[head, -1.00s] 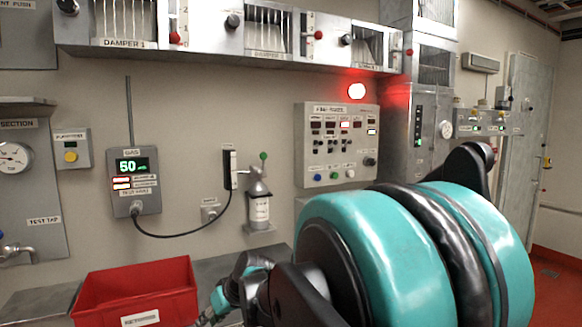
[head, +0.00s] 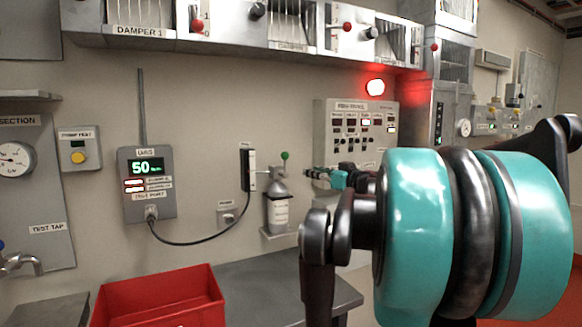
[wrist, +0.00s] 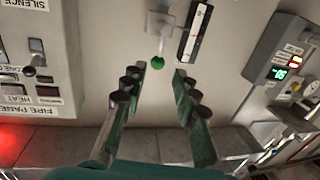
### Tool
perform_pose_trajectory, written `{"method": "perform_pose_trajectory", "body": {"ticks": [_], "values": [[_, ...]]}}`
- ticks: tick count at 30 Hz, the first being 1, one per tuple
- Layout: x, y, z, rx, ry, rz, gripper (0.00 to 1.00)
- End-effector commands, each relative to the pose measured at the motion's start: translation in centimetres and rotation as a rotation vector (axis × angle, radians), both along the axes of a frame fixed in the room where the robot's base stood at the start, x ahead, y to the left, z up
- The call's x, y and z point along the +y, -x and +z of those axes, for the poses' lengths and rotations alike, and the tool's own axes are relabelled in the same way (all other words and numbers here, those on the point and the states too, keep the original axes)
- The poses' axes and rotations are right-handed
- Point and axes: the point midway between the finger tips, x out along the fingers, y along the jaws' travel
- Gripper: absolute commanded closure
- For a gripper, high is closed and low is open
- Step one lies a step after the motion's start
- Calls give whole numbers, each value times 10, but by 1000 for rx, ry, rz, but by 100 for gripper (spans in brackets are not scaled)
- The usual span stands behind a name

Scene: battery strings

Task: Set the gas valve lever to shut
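A green ball knob (head: 284,156) stands up on a short lever above a grey bottle (head: 278,212) on a small wall shelf; I take it for the gas valve lever. In the wrist view, which is upside down, the green knob (wrist: 158,62) hangs from a pale bracket (wrist: 161,24). My gripper (wrist: 160,70) is open and empty, with a finger on each side of the knob in that picture. Whether the knob lies between the fingertips or beyond them is hard to tell. In the head view my gripper (head: 318,175) is right of the knob, apart in the picture.
The grey gas box (head: 147,183) reads 50, and its black hose (head: 195,243) runs to the dark upright strip (head: 248,172) beside the lever. The fire panel (head: 335,120) is at the right. A red bin (head: 160,300) and grey bench (head: 260,278) are below.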

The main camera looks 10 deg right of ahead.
Motion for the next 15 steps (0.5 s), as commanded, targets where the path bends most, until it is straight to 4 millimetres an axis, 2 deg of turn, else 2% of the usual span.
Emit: {"method": "perform_pose_trajectory", "body": {"ticks": [15], "values": [[52, -89, -1, 1, 0, 5, 71]]}}
